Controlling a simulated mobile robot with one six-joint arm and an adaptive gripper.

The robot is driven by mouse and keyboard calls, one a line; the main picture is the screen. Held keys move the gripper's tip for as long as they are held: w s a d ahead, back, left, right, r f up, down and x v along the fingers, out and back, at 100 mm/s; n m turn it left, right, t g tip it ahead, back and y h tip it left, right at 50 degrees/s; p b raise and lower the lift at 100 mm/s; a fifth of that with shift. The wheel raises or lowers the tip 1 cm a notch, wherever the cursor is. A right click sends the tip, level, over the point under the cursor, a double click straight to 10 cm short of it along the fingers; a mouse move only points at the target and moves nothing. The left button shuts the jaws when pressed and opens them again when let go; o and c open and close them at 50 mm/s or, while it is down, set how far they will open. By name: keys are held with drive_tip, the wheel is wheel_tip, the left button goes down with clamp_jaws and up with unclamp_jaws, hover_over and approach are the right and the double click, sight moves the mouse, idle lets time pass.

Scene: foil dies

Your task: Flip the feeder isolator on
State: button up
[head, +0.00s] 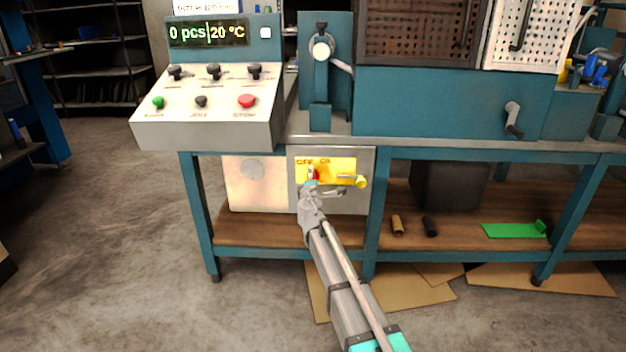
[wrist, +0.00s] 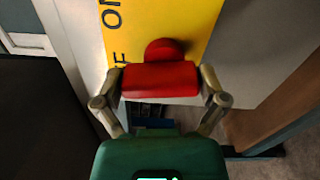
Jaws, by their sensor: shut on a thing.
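The feeder isolator has a yellow plate (head: 341,165) marked OFF and ON on a pale cabinet under the bench. Its red handle (wrist: 160,80) lies across between my fingers in the wrist view, and a bit of red shows below the OFF mark in the head view. My gripper (head: 312,186) is shut on this handle, with one finger at each end. The yellow plate (wrist: 180,25) is close behind it in the wrist view, with its lettering turned sideways and partly hidden. My gripper hides part of the handle in the head view.
A teal bench leg (head: 376,215) stands just right of the cabinet. A control console (head: 208,105) is above. The lower shelf holds small handles (head: 397,225) and a green piece (head: 514,230).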

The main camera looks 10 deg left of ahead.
drive_tip(key=shift+m, duration=1.1)
drive_tip(key=o, duration=0.8)
drive_tip(key=shift+s, duration=0.1)
drive_tip(key=s, duration=0.4)
drive_tip(key=s+d, duration=0.1)
drive_tip(key=s, duration=0.2)
drive_tip(key=s+d, duration=0.1)
drive_tip(key=s, duration=0.3)
drive_tip(key=shift+s, duration=0.35)
drive_tip(key=shift+d, duration=0.1)
